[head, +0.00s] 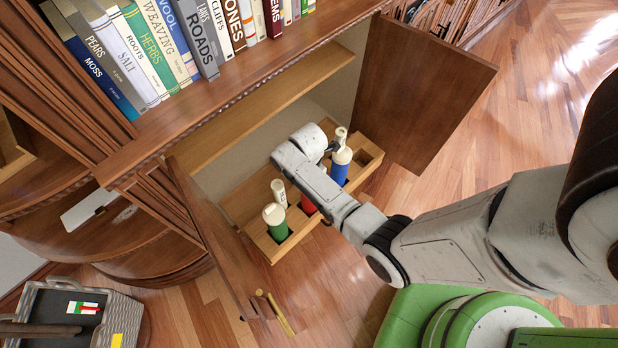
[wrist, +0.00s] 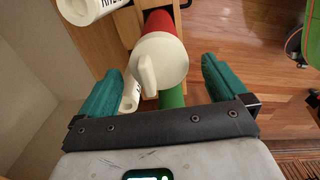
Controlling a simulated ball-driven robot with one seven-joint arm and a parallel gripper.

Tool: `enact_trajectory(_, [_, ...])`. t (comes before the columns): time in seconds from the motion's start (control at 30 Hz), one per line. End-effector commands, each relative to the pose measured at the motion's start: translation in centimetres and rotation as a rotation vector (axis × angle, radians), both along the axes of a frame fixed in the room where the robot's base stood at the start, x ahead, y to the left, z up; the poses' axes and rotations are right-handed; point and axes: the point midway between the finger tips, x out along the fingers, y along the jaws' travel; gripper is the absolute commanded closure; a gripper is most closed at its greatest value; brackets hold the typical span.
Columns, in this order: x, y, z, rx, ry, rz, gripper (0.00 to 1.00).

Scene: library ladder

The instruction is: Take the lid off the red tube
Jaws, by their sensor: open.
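The red tube (wrist: 163,24) stands in the wooden rack, its round cream lid (wrist: 170,52) on its end. The lid has a raised bar-shaped grip (wrist: 147,75). My gripper (wrist: 163,66) is open, one teal finger on each side of the lid, with gaps between fingers and lid. Nothing is held. In the head view only a small part of the red tube (head: 308,205) shows below my arm; its lid and my fingers are hidden there.
The rack (head: 267,243) also holds a green tube (head: 278,231) and a blue tube (head: 340,172), both cream-lidded, and rolled papers (head: 279,192). Open cabinet doors flank it, left (head: 215,235) and right (head: 425,95). A bookshelf ledge (head: 230,88) overhangs behind.

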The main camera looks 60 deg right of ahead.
Motion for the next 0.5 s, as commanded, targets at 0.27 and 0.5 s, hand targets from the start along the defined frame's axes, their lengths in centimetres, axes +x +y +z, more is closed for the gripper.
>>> enact_trajectory(0.27, [0.01, -0.01, 0.06, 0.0, 0.0, 0.0, 0.13])
enact_trajectory(0.5, [0.0, -0.01, 0.07, 0.0, 0.0, 0.0, 0.36])
